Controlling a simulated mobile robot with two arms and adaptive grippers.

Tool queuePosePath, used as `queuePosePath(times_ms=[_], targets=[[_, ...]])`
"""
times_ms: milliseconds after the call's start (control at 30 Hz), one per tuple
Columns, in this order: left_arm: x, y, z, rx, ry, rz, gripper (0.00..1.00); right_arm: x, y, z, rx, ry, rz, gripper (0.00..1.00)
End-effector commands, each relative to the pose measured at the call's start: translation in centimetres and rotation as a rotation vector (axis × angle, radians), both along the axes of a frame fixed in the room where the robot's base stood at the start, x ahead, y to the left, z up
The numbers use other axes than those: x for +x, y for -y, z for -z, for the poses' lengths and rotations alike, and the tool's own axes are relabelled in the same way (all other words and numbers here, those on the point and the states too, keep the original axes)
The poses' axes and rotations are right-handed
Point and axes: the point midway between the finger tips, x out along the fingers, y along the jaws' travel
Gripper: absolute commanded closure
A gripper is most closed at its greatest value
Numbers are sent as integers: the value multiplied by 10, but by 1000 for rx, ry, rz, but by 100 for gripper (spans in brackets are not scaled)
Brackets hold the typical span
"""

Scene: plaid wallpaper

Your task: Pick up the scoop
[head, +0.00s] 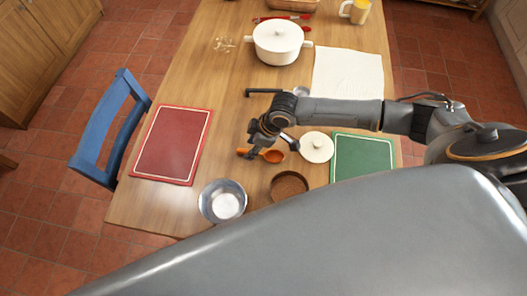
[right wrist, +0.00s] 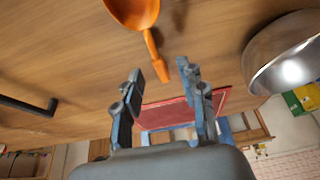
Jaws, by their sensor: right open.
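The orange scoop (head: 273,156) lies on the wooden table in the head view, its bowl to the right and its handle pointing left. My right gripper (head: 253,147) is over the handle side and hides part of it. In the right wrist view the scoop (right wrist: 133,11) shows its bowl at the top, with the handle running down towards the space between the fingertips. My right gripper (right wrist: 161,74) is open there, with a finger on each side of the handle's end and nothing gripped. My left gripper is not in view.
Near the scoop are a metal bowl (head: 211,207), a brown round bowl (head: 289,178), a cream lid (head: 316,147) and a green board (head: 362,160). A red board (head: 152,142) lies left. A white pot (head: 268,50) and a cloth (head: 347,76) stand farther back. A blue chair (head: 99,130) is at the left edge.

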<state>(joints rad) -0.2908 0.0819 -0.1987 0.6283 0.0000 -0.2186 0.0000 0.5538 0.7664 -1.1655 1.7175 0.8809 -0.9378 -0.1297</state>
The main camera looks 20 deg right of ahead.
Motion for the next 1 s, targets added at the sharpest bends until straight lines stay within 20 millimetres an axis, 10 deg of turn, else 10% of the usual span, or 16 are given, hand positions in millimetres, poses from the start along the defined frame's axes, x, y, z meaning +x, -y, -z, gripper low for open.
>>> queuePosePath(times_ms=[433,633,1000], targets=[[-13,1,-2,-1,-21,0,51,4,-7,21,1,1,0,59],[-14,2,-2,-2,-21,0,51,5,-7,20,1,1,0,100],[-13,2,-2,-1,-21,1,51,5,-7,19,0,1,0,100]])
